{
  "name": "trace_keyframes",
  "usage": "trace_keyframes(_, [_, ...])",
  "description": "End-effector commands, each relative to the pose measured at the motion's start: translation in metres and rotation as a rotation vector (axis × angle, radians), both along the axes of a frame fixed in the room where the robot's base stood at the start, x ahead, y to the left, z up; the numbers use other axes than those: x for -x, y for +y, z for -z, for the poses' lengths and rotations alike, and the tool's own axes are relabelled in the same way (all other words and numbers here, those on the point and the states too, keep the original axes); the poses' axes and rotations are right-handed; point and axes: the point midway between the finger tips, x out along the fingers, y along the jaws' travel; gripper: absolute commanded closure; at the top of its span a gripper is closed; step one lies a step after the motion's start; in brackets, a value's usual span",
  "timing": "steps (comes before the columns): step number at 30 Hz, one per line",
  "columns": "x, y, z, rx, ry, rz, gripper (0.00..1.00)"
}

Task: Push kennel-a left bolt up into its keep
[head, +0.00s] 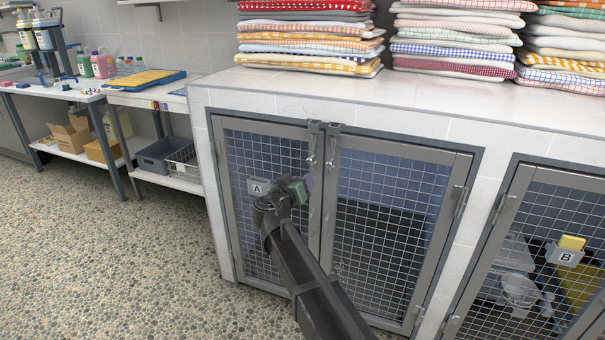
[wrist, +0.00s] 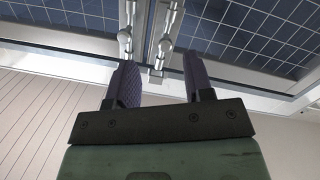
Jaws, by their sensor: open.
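Kennel-a (head: 262,187) is the double-doored mesh cabinet tagged A (head: 256,187). Its left bolt (head: 312,158) stands upright near the top of the left door's inner edge, under a metal keep (head: 314,126). A matching right bolt (head: 331,161) is beside it. My gripper (head: 303,183) is in front of the left door, below and slightly left of the bolts. In the wrist view my gripper (wrist: 160,65) is open and empty, with two bolt rods near its fingertips. I cannot tell which rod is which there, nor whether either finger touches one.
Folded towels (head: 308,40) stand in stacks on the tiled top. A second kennel tagged B (head: 565,257) is at right. A bench with bottles (head: 103,63) and a table with a folded yellow cloth (head: 145,79) are at left. The pebbled floor (head: 110,240) is clear.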

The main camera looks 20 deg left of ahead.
Motion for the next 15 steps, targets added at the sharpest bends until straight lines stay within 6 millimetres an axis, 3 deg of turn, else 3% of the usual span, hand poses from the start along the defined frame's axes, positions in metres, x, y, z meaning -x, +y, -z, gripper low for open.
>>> trace_keyframes(1, [-0.003,0.007,-0.012,-0.044,-0.046,-0.034,0.53])
trace_keyframes(3, [-0.002,0.012,-0.018,-0.113,-0.077,-0.069,0.53])
trace_keyframes(10, [-0.005,0.013,-0.017,-0.181,-0.076,-0.075,0.53])
trace_keyframes(15, [-0.033,0.013,-0.017,-0.18,-0.075,-0.071,0.53])
